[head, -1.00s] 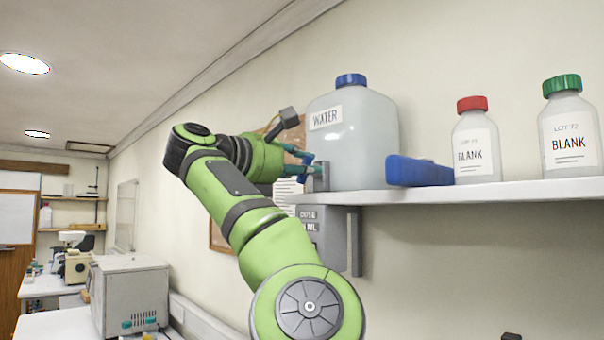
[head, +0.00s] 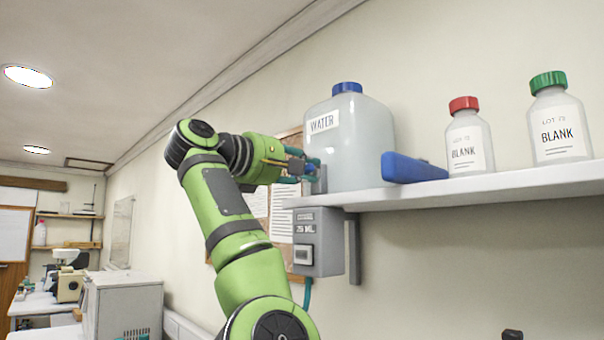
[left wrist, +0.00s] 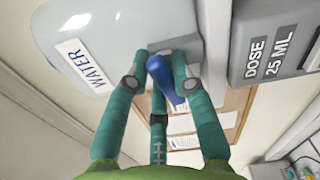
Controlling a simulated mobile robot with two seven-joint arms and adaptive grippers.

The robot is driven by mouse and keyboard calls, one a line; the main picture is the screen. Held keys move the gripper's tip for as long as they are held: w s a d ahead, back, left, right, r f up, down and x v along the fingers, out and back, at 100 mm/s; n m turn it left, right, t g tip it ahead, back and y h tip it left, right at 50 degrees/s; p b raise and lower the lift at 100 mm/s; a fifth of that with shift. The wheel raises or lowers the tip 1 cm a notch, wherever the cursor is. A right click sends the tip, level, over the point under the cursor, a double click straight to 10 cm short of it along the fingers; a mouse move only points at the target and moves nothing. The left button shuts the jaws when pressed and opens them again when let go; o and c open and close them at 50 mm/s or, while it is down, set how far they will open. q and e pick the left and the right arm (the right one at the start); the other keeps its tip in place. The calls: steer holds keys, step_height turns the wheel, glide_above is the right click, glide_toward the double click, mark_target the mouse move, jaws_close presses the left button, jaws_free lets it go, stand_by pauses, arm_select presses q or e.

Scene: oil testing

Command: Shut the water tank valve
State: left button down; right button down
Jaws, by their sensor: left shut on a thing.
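The water tank (head: 350,150) is a translucent jug with a blue cap and a WATER label, standing on the wall shelf; it also shows in the left wrist view (left wrist: 100,25). Its valve has a blue handle (left wrist: 165,80) on a grey block (left wrist: 185,45). My left gripper (left wrist: 158,80) has its teal fingers around the blue handle and is shut on it. In the head view the left gripper (head: 308,167) is at the tank's left side, and the fingers partly hide the valve. My right gripper is not in view.
A grey dosing box (head: 318,242) labelled 25 ML hangs below the shelf (head: 480,192), close to my left gripper. A blue object (head: 412,168) and two BLANK bottles (head: 470,143) (head: 560,122) stand right of the tank. A noticeboard (head: 283,215) is on the wall behind.

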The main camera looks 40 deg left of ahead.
arm_select(q)
steer(key=shift+m+b, duration=0.3)
steer(key=shift+m, duration=0.8)
steer(key=c, duration=1)
jaws_free()
steer(key=shift+c, duration=0.2)
steer(key=shift+w, duration=0.1)
steer(key=s, duration=0.7)
steer(key=shift+s+a, duration=0.25)
